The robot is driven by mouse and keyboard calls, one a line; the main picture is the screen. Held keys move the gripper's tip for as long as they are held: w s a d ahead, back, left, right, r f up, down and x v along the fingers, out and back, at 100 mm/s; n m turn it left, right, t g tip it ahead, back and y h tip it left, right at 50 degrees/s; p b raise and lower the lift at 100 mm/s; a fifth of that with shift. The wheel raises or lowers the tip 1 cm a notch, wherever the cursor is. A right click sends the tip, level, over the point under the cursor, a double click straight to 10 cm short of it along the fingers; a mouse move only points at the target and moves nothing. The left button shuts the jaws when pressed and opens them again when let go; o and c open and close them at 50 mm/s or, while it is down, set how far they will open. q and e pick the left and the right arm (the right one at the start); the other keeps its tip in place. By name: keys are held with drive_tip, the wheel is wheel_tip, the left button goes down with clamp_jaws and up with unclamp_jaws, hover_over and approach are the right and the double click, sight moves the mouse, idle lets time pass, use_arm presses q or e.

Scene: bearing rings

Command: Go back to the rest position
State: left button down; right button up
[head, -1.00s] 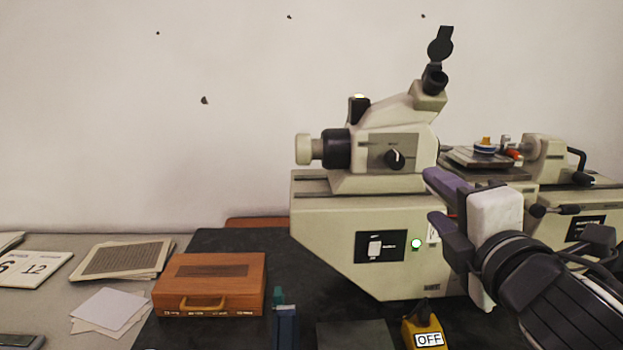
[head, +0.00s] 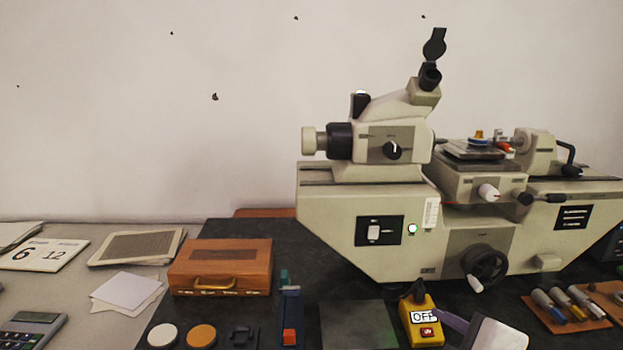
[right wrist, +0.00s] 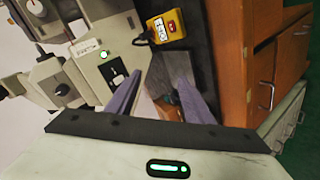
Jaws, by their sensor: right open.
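My right gripper (head: 450,326) shows at the bottom edge of the head view, in front of the cream measuring machine (head: 330,215) and close to the yellow OFF box (head: 422,322). Only a purple finger and part of its white body show there. In the right wrist view its two purple fingers (right wrist: 160,88) are spread apart with nothing between them. A small stack of blue, white and orange ring-like parts (head: 480,139) sits on the machine's stage. My left gripper is in neither view.
A wooden case (head: 220,267), a white disc (head: 162,335) and an orange disc (head: 201,336) are at the left. A tray of pen-like tools (head: 567,307) lies at the right. In the right wrist view, wooden drawers (right wrist: 262,85) stand beside the dark bench top.

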drive_tip(key=s+d+f+m+g, duration=0.3)
drive_tip(key=s+f+m+g, duration=0.7)
drive_tip(key=s+f, duration=1.3)
drive_tip(key=w+a+f+t+y, duration=0.1)
drive_tip(key=a+f+t, duration=0.1)
drive_tip(key=f, duration=0.3)
drive_tip(key=w+a+f+m+t, duration=0.1)
drive_tip(key=w+a+f+t, duration=0.1)
drive_tip(key=f, duration=0.4)
drive_tip(key=a+t, duration=0.1)
drive_tip(key=t, duration=0.1)
drive_tip(key=shift+w+f+t+y, duration=0.2)
drive_tip(key=shift+t+y, duration=0.1)
drive_tip(key=shift+y, duration=0.1)
